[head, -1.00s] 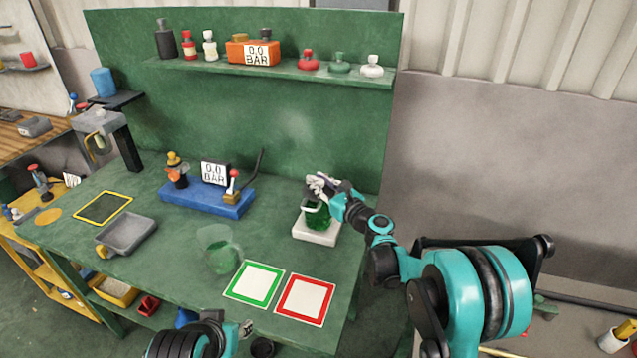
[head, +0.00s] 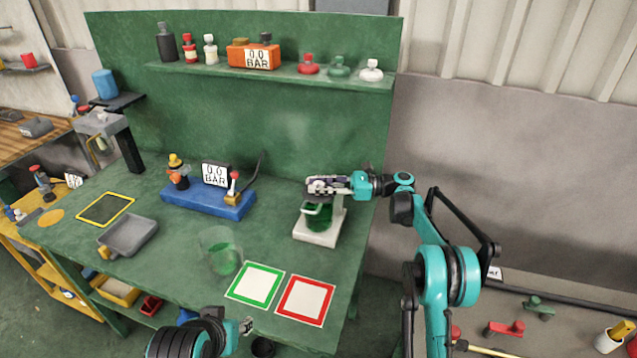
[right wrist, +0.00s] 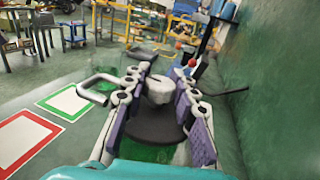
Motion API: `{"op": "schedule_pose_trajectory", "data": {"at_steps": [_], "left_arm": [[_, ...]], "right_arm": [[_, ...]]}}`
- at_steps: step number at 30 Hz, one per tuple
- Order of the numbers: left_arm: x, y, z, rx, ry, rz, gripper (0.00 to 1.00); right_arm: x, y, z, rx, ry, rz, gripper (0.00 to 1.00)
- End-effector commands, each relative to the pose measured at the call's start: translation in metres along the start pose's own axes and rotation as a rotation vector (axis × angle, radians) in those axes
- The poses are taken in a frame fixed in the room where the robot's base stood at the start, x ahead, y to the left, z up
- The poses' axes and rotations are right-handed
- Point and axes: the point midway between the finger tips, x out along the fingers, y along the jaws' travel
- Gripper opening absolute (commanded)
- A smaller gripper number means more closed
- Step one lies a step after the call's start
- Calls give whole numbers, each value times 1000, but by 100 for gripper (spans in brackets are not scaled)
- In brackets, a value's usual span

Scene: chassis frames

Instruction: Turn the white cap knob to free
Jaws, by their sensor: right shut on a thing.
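The white cap knob (right wrist: 158,90) sits on a dark round lid (right wrist: 155,122) in the right wrist view, between the two fingers of my right gripper (right wrist: 160,88). That gripper is shut on the knob. In the head view my right gripper (head: 318,188) lies nearly level over a green vessel (head: 318,217) on a white stand (head: 315,236); it hides the knob there. My left gripper (head: 246,326) is at the bottom of the head view, away from the vessel; its finger opening is too small to judge.
A clear beaker with green content (head: 222,256) stands left of the stand. Green-bordered (head: 255,300) and red-bordered (head: 305,319) mats lie in front. A blue gauge unit (head: 208,200) and a grey tray (head: 127,235) are further left. A shelf (head: 290,75) hangs above.

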Motion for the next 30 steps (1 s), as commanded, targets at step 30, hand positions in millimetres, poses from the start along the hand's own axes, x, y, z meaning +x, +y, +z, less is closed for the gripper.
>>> {"op": "schedule_pose_trajectory", "data": {"at_steps": [30], "left_arm": [[-7, 0, -5, 0, 0, 0, 40]], "right_arm": [[1, 1, 0, 0, 0, 178, 37]]}}
